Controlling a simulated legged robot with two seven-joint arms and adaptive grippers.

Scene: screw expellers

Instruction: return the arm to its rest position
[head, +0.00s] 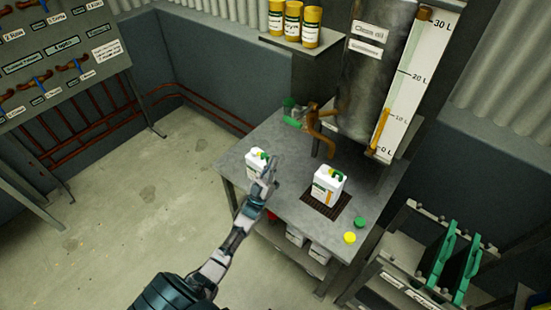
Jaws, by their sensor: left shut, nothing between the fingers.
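My left arm (216,265) reaches up from the bottom of the head view over the near left edge of the metal table (283,150). My left gripper (268,175) is at its end, shut and empty. The gripper overlaps the right side of a white jug (253,160) in the picture; I cannot tell whether they touch. A second white jug (327,188) stands upright to the right, on a dark grate under the tank's tap. My right gripper is out of view.
A clean oil tank (375,60) with a brown tap (320,130) and level gauge (412,80) stands behind the table. A green cap (360,222) and a yellow cap (349,238) lie at the table's right. A rack (405,262) stands at right. Floor at left is clear.

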